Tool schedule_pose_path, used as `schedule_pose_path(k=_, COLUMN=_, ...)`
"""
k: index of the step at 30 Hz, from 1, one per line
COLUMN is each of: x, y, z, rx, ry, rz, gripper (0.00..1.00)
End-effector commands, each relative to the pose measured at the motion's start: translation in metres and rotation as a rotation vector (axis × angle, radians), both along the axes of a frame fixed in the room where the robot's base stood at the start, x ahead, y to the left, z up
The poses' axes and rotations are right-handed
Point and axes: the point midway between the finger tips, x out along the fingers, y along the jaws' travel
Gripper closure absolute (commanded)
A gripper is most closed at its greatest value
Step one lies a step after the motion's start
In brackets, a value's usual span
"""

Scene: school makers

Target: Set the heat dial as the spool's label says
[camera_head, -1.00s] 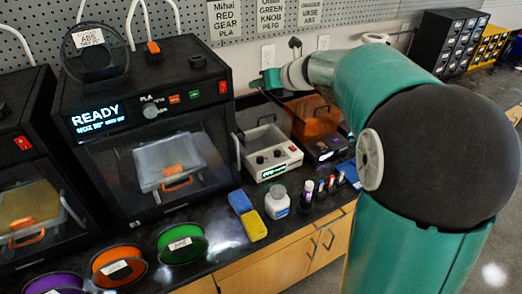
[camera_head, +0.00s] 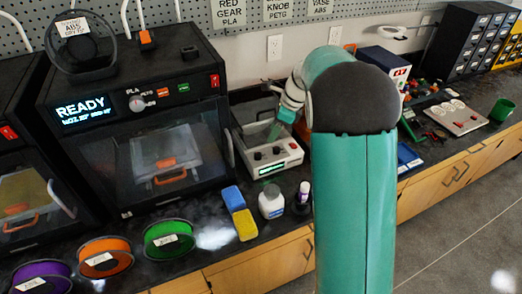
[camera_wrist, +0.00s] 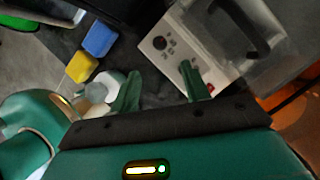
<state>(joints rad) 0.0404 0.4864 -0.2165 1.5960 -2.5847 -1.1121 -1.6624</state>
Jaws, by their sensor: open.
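A black spool (camera_head: 82,45) with a white label reading "ABS" and a smaller unreadable line stands on the middle printer (camera_head: 60,85). The printer's front panel carries a round pale dial (camera_head: 137,104) beside "PLA" and "PETG" markings; its pointer is too small to read. The printer's display (camera_head: 84,113) reads "READY". My gripper (camera_head: 283,120) is over the grey control box, to the right of the printer and apart from the dial. In the wrist view my gripper (camera_wrist: 163,90) has its two green fingers spread, with nothing between them. The wrist view does not show the dial.
The grey control box (camera_head: 270,160) stands right of the printer, with knobs in front. Another printer stands at the left.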

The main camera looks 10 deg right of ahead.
Motion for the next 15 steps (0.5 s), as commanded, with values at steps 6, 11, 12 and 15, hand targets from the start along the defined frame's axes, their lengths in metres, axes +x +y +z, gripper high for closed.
schedule_pose_path(k=6, x=0.005, y=0.018, z=-0.042, rx=0.002, ry=0.004, rz=0.002, gripper=0.54)
schedule_pose_path(k=11, x=0.009, y=0.03, z=-0.07, rx=0.001, ry=0.003, rz=0.002, gripper=0.54)
schedule_pose_path(k=12, x=0.01, y=0.032, z=-0.076, rx=0.001, ry=0.002, rz=0.002, gripper=0.54)
schedule_pose_path(k=15, x=0.013, y=0.036, z=-0.089, rx=0.002, ry=0.001, rz=0.002, gripper=0.54)
